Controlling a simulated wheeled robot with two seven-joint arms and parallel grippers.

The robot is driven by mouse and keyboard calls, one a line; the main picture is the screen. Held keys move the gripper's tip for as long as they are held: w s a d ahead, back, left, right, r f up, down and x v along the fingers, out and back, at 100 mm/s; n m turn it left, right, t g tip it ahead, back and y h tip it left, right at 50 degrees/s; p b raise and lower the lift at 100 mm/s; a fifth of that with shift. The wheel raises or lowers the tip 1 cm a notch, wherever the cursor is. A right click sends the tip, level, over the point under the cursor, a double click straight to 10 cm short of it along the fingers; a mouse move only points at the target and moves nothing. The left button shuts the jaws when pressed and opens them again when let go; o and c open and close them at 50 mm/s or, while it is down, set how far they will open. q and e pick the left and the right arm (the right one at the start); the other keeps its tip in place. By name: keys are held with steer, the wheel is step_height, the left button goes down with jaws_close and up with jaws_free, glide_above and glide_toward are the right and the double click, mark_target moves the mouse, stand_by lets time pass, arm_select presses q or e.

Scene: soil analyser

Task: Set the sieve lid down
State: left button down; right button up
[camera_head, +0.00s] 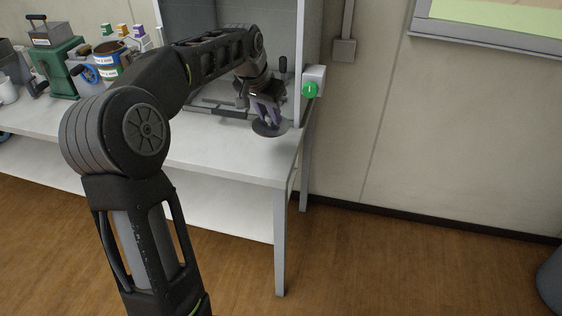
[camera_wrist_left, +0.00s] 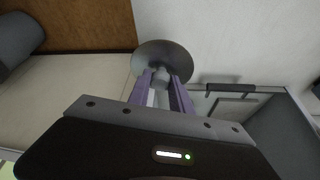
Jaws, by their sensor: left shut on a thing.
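The sieve lid is a dark round disc (camera_head: 268,129) with a small knob. My left gripper (camera_head: 268,114) points down over the right end of the white table and is shut on the lid's knob. In the left wrist view the lid (camera_wrist_left: 163,55) shows as a grey disc beyond the two purple fingers of the gripper (camera_wrist_left: 161,86), which close around its knob. The lid is at or just above the table top; I cannot tell whether it touches. My right gripper is not in view.
The white table (camera_head: 220,157) is clear in front of the lid, and its right edge is close. A grey cabinet (camera_head: 230,50) stands behind, with a green button (camera_head: 309,89) on its right side. A green device (camera_head: 58,68) and several containers stand at the left.

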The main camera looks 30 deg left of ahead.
mark_target(267, 128)
arm_select(q)
steer(key=shift+f, duration=3.1)
steer(key=shift+f, duration=1.9)
steer(key=shift+f, duration=0.1)
steer(key=c, duration=1.2)
jaws_free()
steer(key=shift+o, duration=0.2)
